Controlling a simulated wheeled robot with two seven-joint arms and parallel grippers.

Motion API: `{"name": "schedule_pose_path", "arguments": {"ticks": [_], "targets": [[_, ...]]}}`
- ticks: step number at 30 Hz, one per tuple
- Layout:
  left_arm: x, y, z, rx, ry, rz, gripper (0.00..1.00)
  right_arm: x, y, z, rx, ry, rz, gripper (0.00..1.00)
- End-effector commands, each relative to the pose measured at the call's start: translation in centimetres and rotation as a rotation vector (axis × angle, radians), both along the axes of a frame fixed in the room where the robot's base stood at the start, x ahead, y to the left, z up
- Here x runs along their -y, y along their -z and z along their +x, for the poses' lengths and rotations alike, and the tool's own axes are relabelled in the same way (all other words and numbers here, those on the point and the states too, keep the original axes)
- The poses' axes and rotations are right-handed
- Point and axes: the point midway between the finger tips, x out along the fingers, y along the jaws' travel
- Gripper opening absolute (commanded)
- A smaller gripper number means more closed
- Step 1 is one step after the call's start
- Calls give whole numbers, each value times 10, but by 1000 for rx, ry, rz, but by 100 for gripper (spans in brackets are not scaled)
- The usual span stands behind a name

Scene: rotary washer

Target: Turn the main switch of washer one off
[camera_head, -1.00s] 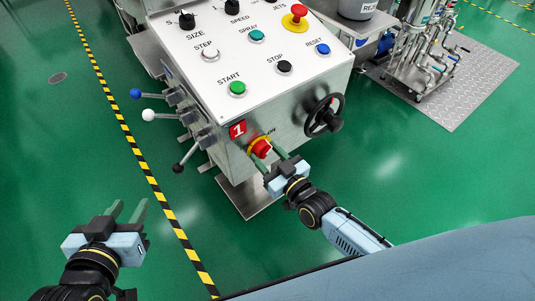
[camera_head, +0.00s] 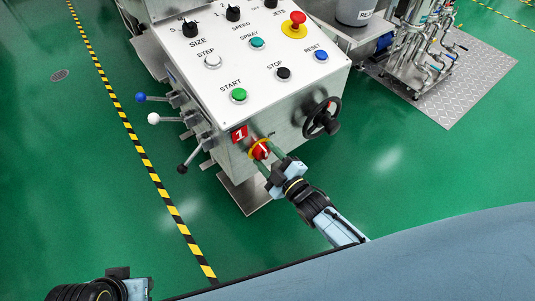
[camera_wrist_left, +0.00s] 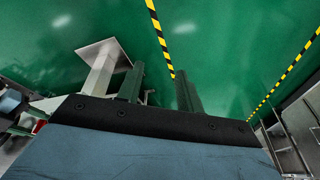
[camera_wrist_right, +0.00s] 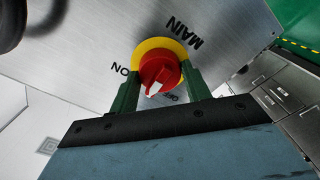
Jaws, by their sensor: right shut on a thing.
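The main switch (camera_head: 260,149) is a red rotary knob on a yellow ring, low on the front panel of washer one (camera_head: 280,110), beside the red "1" plate (camera_head: 239,134). My right gripper (camera_head: 267,158) is shut on the knob, one finger on each side. In the right wrist view the knob (camera_wrist_right: 159,70) sits between the green fingers. Its white mark points down-left, between the "ON" and "OFF" labels and closer to "OFF". The label "MAIN" is above right. My left gripper (camera_wrist_left: 160,88) is open and empty, with its fingers apart over the floor.
A black handwheel (camera_head: 322,118) sits right of the switch. Levers with coloured knobs (camera_head: 153,118) stick out on the left side. Push buttons, selectors and a red emergency stop (camera_head: 297,19) fill the top panel. The green floor in front is clear.

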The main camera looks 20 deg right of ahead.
Motion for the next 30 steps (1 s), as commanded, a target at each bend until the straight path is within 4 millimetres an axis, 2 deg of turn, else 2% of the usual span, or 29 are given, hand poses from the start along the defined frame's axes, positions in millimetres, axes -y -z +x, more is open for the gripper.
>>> {"name": "schedule_pose_path", "arguments": {"ticks": [9, 18, 30], "targets": [[-3, 10, 2, -3, 0, 6, 36, 0, 1, -1, 100, 1, -280, 25], [-2, 8, 2, -1, 1, 5, 36, 0, 1, -1, 186, 1, -514, 25], [0, -2, 2, 9, 1, 1, 36, 0, 1, 0, 249, 1, -686, 25]]}}
